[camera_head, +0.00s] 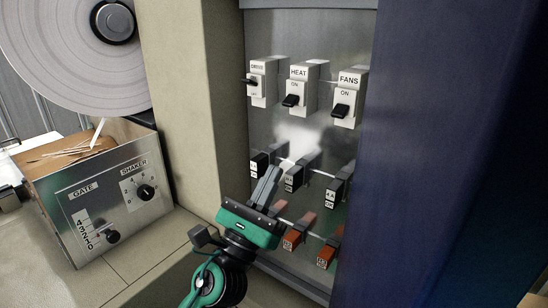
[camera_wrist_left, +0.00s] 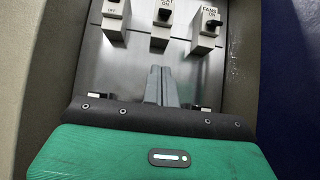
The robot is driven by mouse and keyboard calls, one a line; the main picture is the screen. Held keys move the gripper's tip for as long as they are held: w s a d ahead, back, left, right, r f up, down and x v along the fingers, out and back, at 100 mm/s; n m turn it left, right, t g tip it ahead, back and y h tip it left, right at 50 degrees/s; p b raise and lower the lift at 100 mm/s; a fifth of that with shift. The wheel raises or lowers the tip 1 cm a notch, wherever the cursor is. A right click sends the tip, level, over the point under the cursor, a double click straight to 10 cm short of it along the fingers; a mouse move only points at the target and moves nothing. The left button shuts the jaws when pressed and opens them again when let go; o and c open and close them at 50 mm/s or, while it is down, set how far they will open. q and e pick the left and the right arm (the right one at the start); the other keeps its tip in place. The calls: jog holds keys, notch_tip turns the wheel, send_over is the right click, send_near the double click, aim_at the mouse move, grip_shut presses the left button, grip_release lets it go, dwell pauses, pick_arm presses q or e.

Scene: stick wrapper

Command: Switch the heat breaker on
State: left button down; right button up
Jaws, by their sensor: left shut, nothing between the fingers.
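The heat breaker (camera_head: 298,87) is the middle one of three white breakers in the top row of the metal panel (camera_head: 300,135). Its black lever (camera_head: 291,101) sits low, below the ON mark. In the left wrist view the heat breaker (camera_wrist_left: 161,22) is at the top centre, its label partly cut off. My left gripper (camera_head: 275,174) is shut and empty, in front of the panel below the heat breaker and apart from it. Its fingertips (camera_wrist_left: 160,72) point up toward that breaker. My right gripper is not in view.
The drive breaker (camera_head: 264,80) is left of heat and the fans breaker (camera_head: 349,96) is right. Black breakers (camera_head: 339,186) and red breakers (camera_head: 332,245) sit lower. A dark blue wall (camera_head: 440,150) bounds the right. A gate and shaker control box (camera_head: 105,195) stands at left.

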aim_at(295, 106)
pick_arm(q)
jog(key=p+x, duration=0.4)
jog(key=x, duration=0.5)
jog(key=shift+s+r, duration=0.1)
jog(key=shift+r, duration=0.25)
jog(key=shift+s+a+r+p, duration=0.2)
jog(key=shift+r+p, duration=0.15)
jog(key=shift+p, duration=0.15)
jog(key=shift+s+a+r+p, duration=0.15)
jog(key=shift+s+r+p, duration=0.15)
jog(key=shift+p, duration=0.2)
jog(key=shift+s+a+r+p, duration=0.35)
jog(key=shift+r+p, duration=0.1)
jog(key=shift+r, duration=0.1)
jog(key=shift+d, duration=0.1)
jog(key=shift+w, duration=0.1)
